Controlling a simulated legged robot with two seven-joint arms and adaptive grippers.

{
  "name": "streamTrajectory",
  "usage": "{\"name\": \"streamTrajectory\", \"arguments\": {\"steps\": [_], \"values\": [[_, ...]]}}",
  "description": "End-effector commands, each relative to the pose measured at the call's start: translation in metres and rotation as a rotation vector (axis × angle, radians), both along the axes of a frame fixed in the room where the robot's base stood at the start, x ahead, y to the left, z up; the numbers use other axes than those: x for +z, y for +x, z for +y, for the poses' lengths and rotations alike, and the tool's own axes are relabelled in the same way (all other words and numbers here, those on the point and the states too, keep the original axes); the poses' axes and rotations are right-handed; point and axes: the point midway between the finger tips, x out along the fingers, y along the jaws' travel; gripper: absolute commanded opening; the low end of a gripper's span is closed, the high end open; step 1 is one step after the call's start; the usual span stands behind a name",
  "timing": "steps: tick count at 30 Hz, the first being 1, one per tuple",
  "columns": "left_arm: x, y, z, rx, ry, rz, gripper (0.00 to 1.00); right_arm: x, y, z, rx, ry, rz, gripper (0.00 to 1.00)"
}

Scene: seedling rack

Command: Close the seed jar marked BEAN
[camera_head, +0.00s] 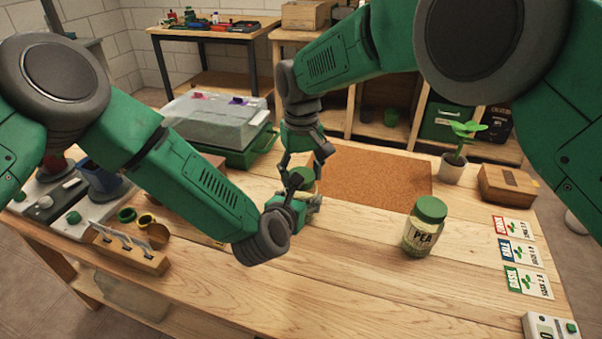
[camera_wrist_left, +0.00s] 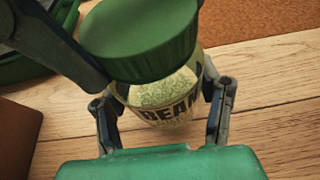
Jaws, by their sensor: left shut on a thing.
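In the head view my left gripper (camera_head: 302,205) and the right one largely hide the jar.
A closed PEA jar (camera_head: 423,228) stands to the right on the wooden table. A cork mat (camera_head: 380,175) lies behind the grippers. The table's front middle is clear.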

Motion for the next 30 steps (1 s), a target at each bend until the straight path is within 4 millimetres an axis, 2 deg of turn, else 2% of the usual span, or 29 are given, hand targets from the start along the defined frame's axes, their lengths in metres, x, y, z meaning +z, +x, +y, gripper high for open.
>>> {"name": "streamTrajectory", "arguments": {"steps": [1,5,6,7,17,27,30], "values": [[0.001,-0.004,-0.007,-0.017,-0.002,-0.001,0.0,0.002,0.003,0.001,0.001,0.006,-0.013,0.15],[0.001,-0.005,-0.007,-0.018,-0.002,0.0,0.0,0.002,0.004,0.001,0.003,0.006,-0.013,0.15],[0.001,-0.005,-0.007,-0.019,-0.002,0.0,0.0,0.002,0.004,0.001,0.003,0.006,-0.014,0.6],[0.001,-0.005,-0.007,-0.019,-0.002,0.0,0.0,0.002,0.004,0.001,0.003,0.006,-0.014,0.71],[0.001,-0.002,-0.003,-0.008,-0.001,-0.001,0.0,0.004,0.002,0.0,0.005,0.003,-0.008,0.71],[0.001,-0.001,-0.002,-0.005,-0.002,-0.002,0.0,0.043,0.002,0.0,0.005,0.003,-0.008,0.71],[0.001,-0.001,-0.002,-0.005,-0.001,-0.001,0.0,0.046,0.002,-0.001,0.005,0.002,-0.005,0.71]]}}
